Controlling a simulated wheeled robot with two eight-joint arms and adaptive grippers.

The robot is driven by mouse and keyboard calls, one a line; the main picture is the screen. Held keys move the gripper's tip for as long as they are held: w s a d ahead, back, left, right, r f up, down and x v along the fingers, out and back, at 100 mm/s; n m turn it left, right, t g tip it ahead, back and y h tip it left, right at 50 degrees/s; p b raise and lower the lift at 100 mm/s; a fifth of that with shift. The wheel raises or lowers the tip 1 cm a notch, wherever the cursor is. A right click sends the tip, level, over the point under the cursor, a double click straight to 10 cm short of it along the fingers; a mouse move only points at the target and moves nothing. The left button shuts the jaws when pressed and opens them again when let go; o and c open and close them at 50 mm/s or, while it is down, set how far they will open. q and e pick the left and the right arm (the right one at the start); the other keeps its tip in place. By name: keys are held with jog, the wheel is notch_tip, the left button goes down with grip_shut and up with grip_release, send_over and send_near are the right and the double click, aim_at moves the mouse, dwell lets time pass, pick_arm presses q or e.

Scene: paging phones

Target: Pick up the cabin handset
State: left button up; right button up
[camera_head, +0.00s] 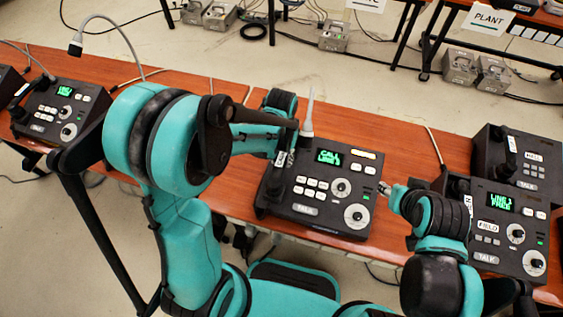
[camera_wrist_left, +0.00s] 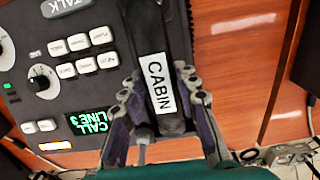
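The cabin handset (camera_wrist_left: 158,45) is a dark bar with a white CABIN label, along the side of the middle phone console (camera_head: 320,185). The console's green display reads CALL LINE 3. In the head view the handset (camera_head: 272,187) is partly hidden by my left arm. My left gripper (camera_wrist_left: 158,75) has one finger on each side of the handset, and both fingertips appear to press against its sides. I see no clear gap between handset and console. My right gripper (camera_head: 386,188) is beside the middle console's right edge, holding nothing visible; its fingers are too small to read.
Another console (camera_head: 62,108) stands at the left. The FIELD console (camera_head: 505,225) stands at the right, with another console (camera_head: 520,155) behind it. A thin pale antenna-like rod (camera_head: 308,118) rises behind the middle console. Bare wooden tabletop (camera_head: 390,130) shows behind the consoles.

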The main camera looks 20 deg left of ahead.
aim_at(282, 157)
pick_arm(q)
grip_shut()
jog(key=shift+r, duration=0.1)
notch_tip(282, 157, up, 10)
jog(key=p, duration=0.3)
dwell(1.3)
